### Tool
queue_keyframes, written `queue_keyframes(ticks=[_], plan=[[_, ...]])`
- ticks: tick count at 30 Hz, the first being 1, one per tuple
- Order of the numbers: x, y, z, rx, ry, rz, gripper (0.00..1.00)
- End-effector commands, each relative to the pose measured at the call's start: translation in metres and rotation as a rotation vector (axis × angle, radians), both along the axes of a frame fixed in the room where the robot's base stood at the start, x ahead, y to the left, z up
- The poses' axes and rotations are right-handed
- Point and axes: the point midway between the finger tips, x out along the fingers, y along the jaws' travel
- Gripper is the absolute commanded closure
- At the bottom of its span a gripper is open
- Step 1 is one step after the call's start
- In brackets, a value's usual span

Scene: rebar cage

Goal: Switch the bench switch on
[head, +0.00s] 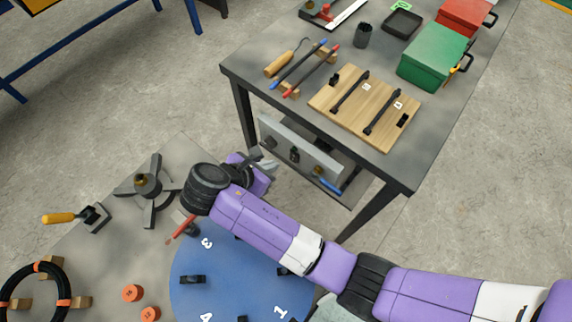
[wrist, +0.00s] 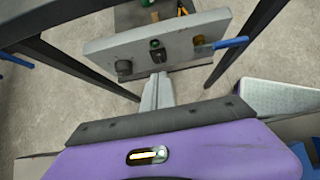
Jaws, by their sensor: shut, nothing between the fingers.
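A light grey panel (head: 312,153) is fixed under the front edge of the dark bench; it also shows in the wrist view (wrist: 100,47). It carries a black round part (wrist: 124,67) at left, a black switch-like part (wrist: 157,46) with a green top in the middle, an amber part (wrist: 198,40) and a blue handle (wrist: 232,43) at right. I cannot tell whether the switch is on. My gripper (wrist: 158,80) is shut and empty, pointing at the panel just below the middle part. A gap to the panel is hard to judge. My gripper (head: 266,162) is partly hidden in the head view.
Dark bench legs (wrist: 65,65) frame the panel on both sides. The benchtop (head: 232,72) above holds a wooden board (head: 345,115), tools and a green box (head: 432,57).

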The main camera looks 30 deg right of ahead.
Motion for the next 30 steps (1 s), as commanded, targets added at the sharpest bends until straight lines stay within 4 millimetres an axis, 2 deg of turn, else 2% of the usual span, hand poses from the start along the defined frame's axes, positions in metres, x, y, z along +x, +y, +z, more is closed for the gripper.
queue_keyframes(ticks=[2,10,22,30], plan=[[0.000,0.000,-0.013,0.000,0.000,0.000,1.00],[0.002,-0.006,-0.022,-0.001,0.002,-0.001,1.00],[0.018,-0.048,-0.070,-0.001,0.003,-0.003,1.00],[0.025,-0.063,-0.086,0.001,0.000,-0.001,1.00]])
